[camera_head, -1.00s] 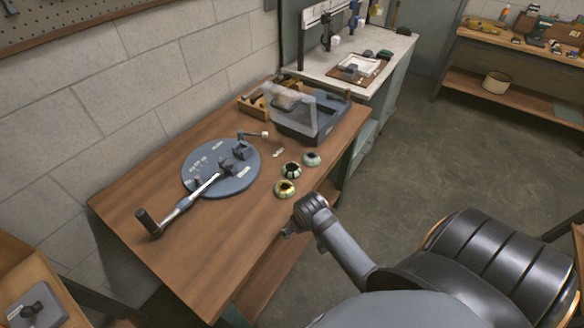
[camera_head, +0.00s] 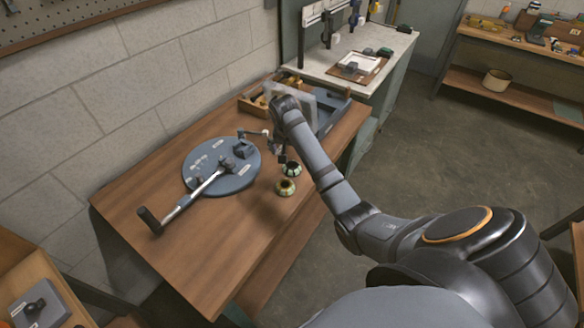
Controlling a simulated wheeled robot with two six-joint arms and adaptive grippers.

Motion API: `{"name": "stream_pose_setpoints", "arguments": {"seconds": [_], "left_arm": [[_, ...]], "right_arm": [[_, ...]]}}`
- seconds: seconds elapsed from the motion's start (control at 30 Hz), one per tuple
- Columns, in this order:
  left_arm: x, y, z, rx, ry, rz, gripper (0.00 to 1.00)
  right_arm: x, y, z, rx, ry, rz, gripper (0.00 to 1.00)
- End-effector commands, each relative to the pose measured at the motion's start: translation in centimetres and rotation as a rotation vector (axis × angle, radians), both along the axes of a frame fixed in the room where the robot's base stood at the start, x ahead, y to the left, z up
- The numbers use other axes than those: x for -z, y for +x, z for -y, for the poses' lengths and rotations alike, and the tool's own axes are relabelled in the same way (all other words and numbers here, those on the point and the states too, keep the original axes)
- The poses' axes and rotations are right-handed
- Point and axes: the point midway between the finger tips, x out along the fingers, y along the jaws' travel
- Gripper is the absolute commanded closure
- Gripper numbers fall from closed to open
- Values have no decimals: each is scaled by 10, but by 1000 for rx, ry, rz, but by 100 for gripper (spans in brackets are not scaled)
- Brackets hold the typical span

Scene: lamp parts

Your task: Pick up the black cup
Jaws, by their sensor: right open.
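Two small round cups with dark openings show on the wooden table: a yellow-rimmed cup (camera_head: 285,187) in front and a green-rimmed cup (camera_head: 291,169) just behind it. I cannot tell for sure which cup is the black one. A third, greyish cup seen earlier beside them is now hidden behind my right arm. My right gripper (camera_head: 281,157) is open and points down just behind the green-rimmed cup. At this size I cannot tell whether it touches anything. My left gripper is not in view.
A round blue-grey plate (camera_head: 205,181) with a long-handled lamp arm (camera_head: 185,203) lies left of the cups. A dark bin with a clear lid (camera_head: 327,112) and a wooden tray (camera_head: 250,108) stand at the back. The table's front (camera_head: 215,265) is clear.

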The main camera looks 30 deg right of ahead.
Motion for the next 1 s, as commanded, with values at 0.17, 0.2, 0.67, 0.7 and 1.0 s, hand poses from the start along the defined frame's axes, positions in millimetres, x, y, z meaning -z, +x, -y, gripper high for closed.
{"name": "stream_pose_setpoints", "arguments": {"seconds": [0.17,0.2,0.67,0.7,1.0], "left_arm": [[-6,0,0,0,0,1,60],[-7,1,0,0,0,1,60],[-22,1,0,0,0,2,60],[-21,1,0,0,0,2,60],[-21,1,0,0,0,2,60]], "right_arm": [[27,4,5,-1,0,-5,11],[33,6,7,-2,1,-5,11],[75,14,15,-3,1,-5,11],[83,15,16,-4,1,-4,11],[100,20,20,-4,-1,1,11]]}}
